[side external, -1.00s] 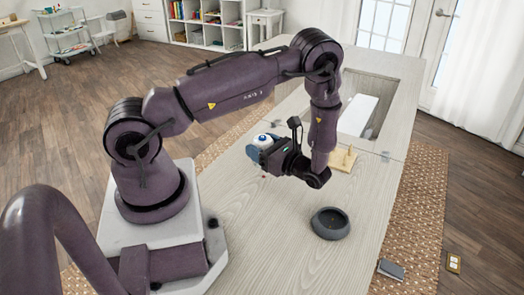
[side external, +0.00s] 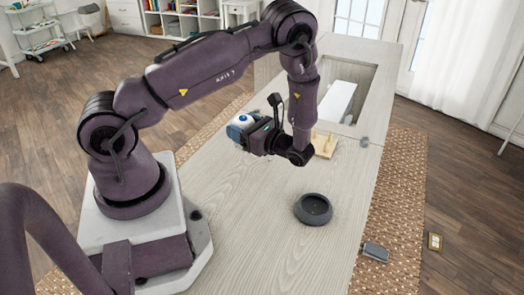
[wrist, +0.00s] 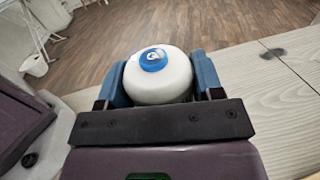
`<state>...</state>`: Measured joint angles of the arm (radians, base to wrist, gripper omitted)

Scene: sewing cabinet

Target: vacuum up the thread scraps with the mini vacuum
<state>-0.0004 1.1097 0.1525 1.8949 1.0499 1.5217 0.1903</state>
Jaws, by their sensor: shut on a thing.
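The mini vacuum (side external: 240,122) is a small rounded white body with a blue top, held over the light wooden cabinet top (side external: 265,235). My gripper (side external: 246,131) is shut around it. In the wrist view the white dome of the mini vacuum (wrist: 160,85) sits between the two blue finger pads, with a blue cap on top. Its lower side is hidden, so I cannot tell whether it touches the surface. I cannot make out any thread scraps.
A dark round bowl (side external: 313,209) stands on the cabinet top to the right of my gripper. A wooden peg stand (side external: 325,147) is behind my wrist. An open recess (side external: 348,92) lies at the far end. The front of the top is clear.

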